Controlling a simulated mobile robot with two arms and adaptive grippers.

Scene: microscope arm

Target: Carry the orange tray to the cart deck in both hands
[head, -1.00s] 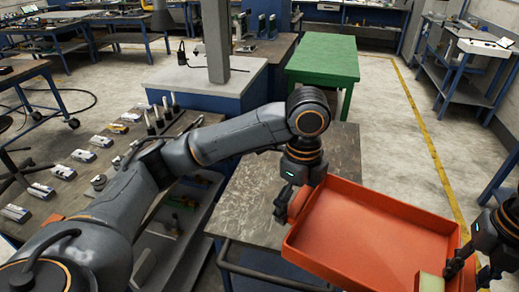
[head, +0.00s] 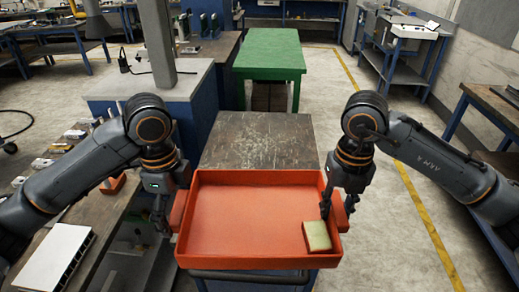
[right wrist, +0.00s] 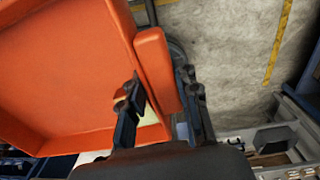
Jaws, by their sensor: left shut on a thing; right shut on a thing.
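The orange tray (head: 250,215) is in the lower middle of the head view, with a yellow-green block (head: 317,236) in its front right corner. My left gripper (head: 168,215) is shut on the tray's left side and my right gripper (head: 338,210) is shut on its right side. In the right wrist view, the right gripper (right wrist: 160,100) has its fingers on both sides of the orange side grip. The cart deck (head: 260,140), a worn grey-brown top, shows behind the tray. The tray covers its front part; whether they touch cannot be told.
A green table (head: 270,55) stands behind the cart. A grey-topped blue bench with a post (head: 157,50) is close at the left. A workbench with small parts (head: 60,150) lies under my left arm. Open floor (head: 400,220) is at the right.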

